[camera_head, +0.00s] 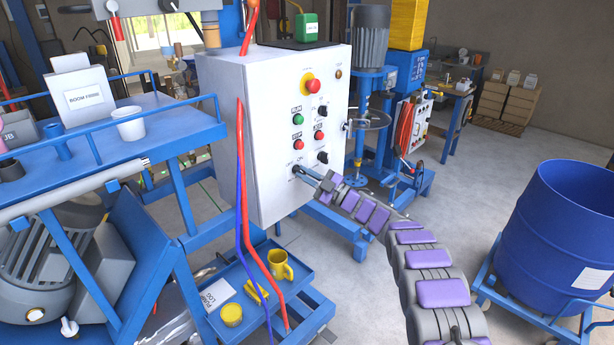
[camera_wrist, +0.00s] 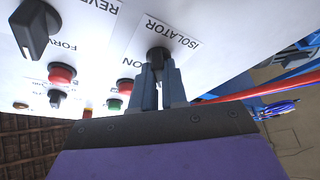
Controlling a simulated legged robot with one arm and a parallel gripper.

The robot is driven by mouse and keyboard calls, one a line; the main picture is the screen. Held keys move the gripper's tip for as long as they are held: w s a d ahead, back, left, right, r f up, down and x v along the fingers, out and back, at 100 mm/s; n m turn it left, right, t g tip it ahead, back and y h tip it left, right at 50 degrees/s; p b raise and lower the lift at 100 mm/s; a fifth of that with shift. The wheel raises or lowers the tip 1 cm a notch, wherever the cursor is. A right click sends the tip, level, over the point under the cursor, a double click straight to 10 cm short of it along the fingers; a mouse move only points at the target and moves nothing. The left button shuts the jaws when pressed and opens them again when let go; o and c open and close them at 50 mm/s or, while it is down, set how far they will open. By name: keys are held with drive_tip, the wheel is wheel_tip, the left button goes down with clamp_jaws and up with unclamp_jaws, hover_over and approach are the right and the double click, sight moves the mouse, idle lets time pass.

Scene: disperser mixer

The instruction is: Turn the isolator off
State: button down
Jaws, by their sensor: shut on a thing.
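The isolator is a black rotary knob (camera_wrist: 158,54) at the bottom of the white control cabinet (camera_head: 225,150). Its ISOLATOR label and part of an ON mark show in the wrist view, upside down. My gripper (camera_wrist: 160,75) is shut on the isolator knob, with a blue-grey finger on each side of it. In the head view my gripper (camera_head: 303,172) reaches the lower left of the panel face from the right. The knob is mostly hidden by the fingers there, and its exact angle is hard to tell.
Near the isolator are another black knob (camera_head: 322,157), a red button (camera_head: 298,145), a green button (camera_head: 298,119) and a red emergency stop (camera_head: 312,86). Red and blue hoses hang left of the panel face. A blue trolley (camera_head: 110,180) stands left; a blue drum (camera_head: 555,240) stands right.

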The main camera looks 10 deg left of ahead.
drive_tip(key=shift+w+d, duration=0.1)
drive_tip(key=c, duration=1.6)
unclamp_jaws()
drive_tip(key=o, duration=0.4)
drive_tip(key=shift+w+f, duration=0.2)
drive_tip(key=shift+o, duration=0.2)
drive_tip(key=p+v, duration=0.1)
drive_tip(key=v, duration=1.6)
drive_tip(key=shift+p, duration=0.4)
